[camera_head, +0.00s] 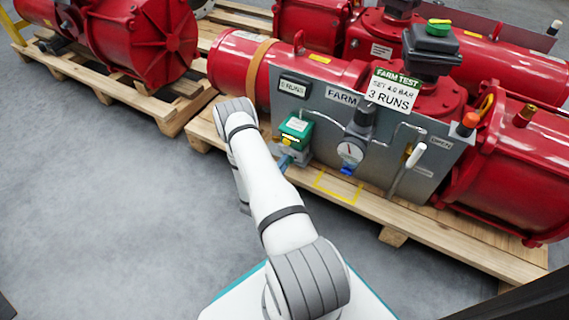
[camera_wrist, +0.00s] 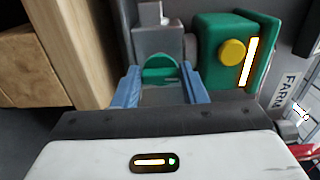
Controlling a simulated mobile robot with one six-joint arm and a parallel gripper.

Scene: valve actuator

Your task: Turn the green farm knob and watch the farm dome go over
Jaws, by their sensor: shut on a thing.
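The green farm knob (camera_wrist: 160,68) sits between the two blue fingers of my gripper (camera_wrist: 161,82) in the wrist view, below a grey block. My gripper is shut on it. In the head view my gripper (camera_head: 287,160) reaches the panel's lower left, and I cannot make out the knob there. A green box (camera_wrist: 225,50) with a yellow button stands right beside the knob; it also shows in the head view (camera_head: 296,127). A green dome with a yellow mark (camera_head: 438,27) tops the black box above the red actuator; I take it for the farm dome.
The grey FARM panel (camera_head: 345,99) carries a gauge (camera_head: 350,153), a white-handled lever (camera_head: 415,156) and a "3 RUNS" sign (camera_head: 394,91). Red actuators stand on wooden pallets around it. Open grey floor (camera_head: 100,220) lies to the left.

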